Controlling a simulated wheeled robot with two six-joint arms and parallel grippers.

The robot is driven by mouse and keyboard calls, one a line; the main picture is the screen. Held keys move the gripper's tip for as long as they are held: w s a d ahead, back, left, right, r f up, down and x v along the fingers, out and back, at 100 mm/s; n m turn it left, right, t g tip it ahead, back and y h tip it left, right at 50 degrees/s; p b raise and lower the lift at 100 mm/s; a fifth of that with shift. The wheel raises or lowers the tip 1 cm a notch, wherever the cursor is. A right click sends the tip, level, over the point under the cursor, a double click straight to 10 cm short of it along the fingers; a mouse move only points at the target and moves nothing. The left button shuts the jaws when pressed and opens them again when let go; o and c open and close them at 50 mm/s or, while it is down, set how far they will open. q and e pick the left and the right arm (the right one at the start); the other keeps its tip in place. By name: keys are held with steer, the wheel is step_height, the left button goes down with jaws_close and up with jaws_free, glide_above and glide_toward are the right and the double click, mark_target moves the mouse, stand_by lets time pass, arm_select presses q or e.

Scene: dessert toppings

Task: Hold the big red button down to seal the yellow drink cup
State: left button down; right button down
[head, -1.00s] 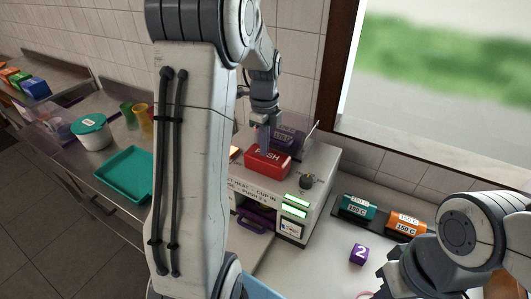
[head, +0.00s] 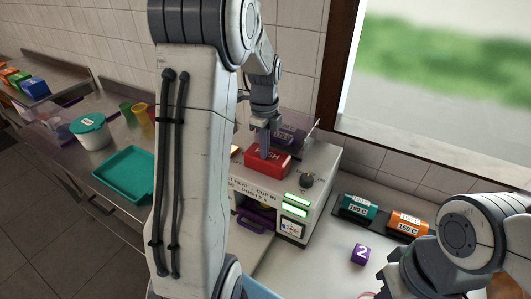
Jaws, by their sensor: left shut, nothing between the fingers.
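The big red button (head: 272,165) sits on top of the white sealing machine (head: 318,186). My left gripper (head: 264,153) is shut and empty, pointing down with its tips at the button's top and covering part of its label. They look to be touching it; how far the button is pressed I cannot tell. A purple part (head: 254,221) shows in the machine's front opening. No drink cup shows there; my left arm hides part of that area. A yellow cup (head: 139,111) stands on the left counter. Only part of my right arm shows at the lower right.
A teal tray (head: 124,174) and a teal-lidded tub (head: 91,131) are on the left counter. A window frame rises behind the machine.

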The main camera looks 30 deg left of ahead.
arm_select(q)
steer(key=shift+f+b, duration=0.5)
steer(key=shift+f, duration=0.35)
steer(key=shift+s+d+f, duration=0.1)
steer(key=shift+s+f, duration=0.05)
steer(key=shift+f, duration=0.2)
stand_by(1.9)
steer(key=shift+s+r, duration=0.1)
steer(key=shift+s, duration=0.05)
steer(key=shift+s+r, duration=0.1)
steer(key=shift+s, duration=0.3)
steer(key=shift+s+r+p, duration=0.15)
steer(key=shift+s+r, duration=0.15)
steer(key=shift+s, duration=0.25)
steer(key=shift+s+r+p, duration=0.15)
steer(key=shift+s+r, duration=0.1)
steer(key=shift+s, duration=0.3)
